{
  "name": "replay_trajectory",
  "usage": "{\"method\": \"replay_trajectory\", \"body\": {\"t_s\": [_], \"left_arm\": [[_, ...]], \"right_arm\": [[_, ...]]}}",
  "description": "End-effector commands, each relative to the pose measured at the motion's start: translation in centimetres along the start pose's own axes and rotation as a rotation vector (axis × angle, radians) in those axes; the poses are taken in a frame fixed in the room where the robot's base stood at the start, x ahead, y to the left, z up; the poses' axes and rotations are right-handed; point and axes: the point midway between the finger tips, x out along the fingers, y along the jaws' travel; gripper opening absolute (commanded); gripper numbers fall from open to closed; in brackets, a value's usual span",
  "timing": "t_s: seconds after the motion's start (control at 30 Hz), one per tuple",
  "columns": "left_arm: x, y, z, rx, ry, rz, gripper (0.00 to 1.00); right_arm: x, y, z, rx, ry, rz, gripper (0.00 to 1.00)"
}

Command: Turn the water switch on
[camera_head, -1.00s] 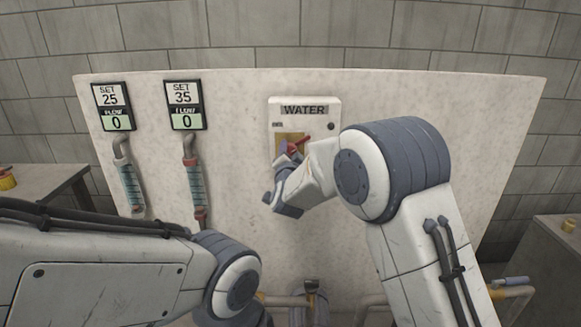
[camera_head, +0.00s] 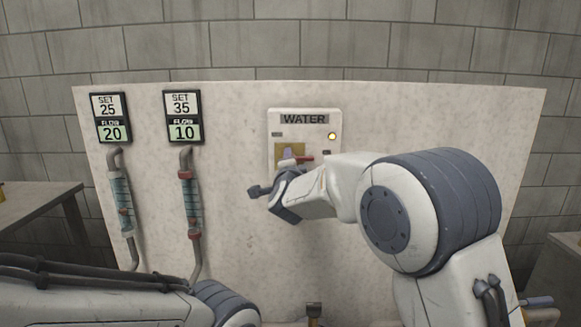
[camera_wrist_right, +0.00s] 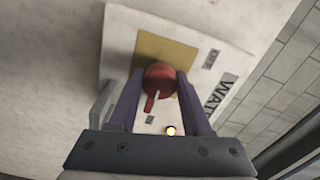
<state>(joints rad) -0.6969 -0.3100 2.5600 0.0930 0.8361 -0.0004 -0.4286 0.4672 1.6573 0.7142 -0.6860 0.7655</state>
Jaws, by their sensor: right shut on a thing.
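The white water switch box (camera_head: 274,127) is fixed to the pale panel, with a WATER label and a lit yellow lamp (camera_head: 332,136) at its upper right. Its red switch handle (camera_head: 303,159) points right in the head view, in front of a yellow plate. My right gripper (camera_head: 284,163) is at the box. In the right wrist view the red handle (camera_wrist_right: 160,82) sits between the purple fingers of the right gripper (camera_wrist_right: 161,84), which is shut on it. My left arm comes in at the lower left of the head view; its gripper is out of view.
Two displays hang at the left: one (camera_head: 110,117) reads SET 25, FLOW 20, the other (camera_head: 183,116) SET 35, FLOW 10. Clear flow tubes (camera_head: 122,200) with red floats hang below them. A table (camera_head: 40,200) stands at the far left.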

Motion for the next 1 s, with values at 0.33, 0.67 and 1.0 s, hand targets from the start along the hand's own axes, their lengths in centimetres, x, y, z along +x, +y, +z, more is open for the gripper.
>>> {"method": "replay_trajectory", "body": {"t_s": [0.33,0.67,1.0], "left_arm": [[0.0,0.0,0.0,0.000,0.000,0.000,0.50],[0.0,0.0,0.0,0.000,0.000,0.000,0.50],[0.4,0.0,0.0,0.000,0.000,0.000,0.50]], "right_arm": [[0.0,0.0,-0.1,0.009,0.003,0.001,0.00],[0.0,0.0,0.0,0.006,0.001,0.001,0.79],[-2.5,0.0,0.1,0.006,-0.002,-0.001,0.79]]}}
